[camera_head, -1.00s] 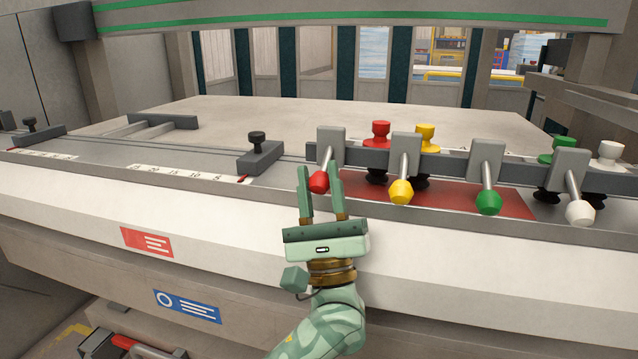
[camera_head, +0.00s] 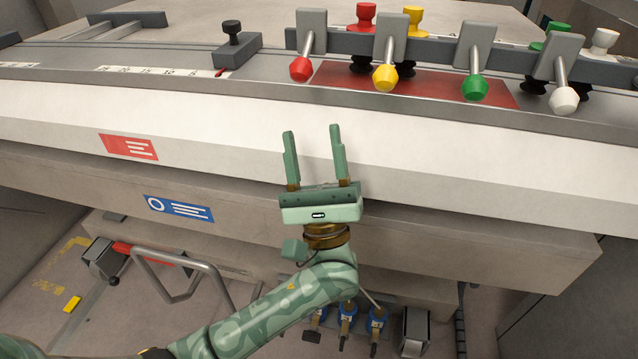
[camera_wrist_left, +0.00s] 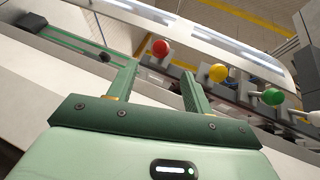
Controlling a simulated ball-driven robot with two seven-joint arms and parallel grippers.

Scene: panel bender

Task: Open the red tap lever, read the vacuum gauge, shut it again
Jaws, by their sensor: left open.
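The red tap lever (camera_head: 301,68) is a metal rod with a red knob. It slopes down toward me from a grey block at the left end of a row of levers. My left gripper (camera_head: 312,130) is open and empty, in front of and below the red knob, apart from it. In the left wrist view, the red knob (camera_wrist_left: 160,48) shows beyond the open fingertips (camera_wrist_left: 160,70). My right gripper is not in view. I cannot make out a vacuum gauge in either view.
Yellow (camera_head: 385,78), green (camera_head: 475,88) and white (camera_head: 563,100) levers stand to the right of the red one. A black-knobbed stop (camera_head: 235,50) is to its left. Below the white front edge are a bent metal handle (camera_head: 180,275) and blue fittings (camera_head: 347,318).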

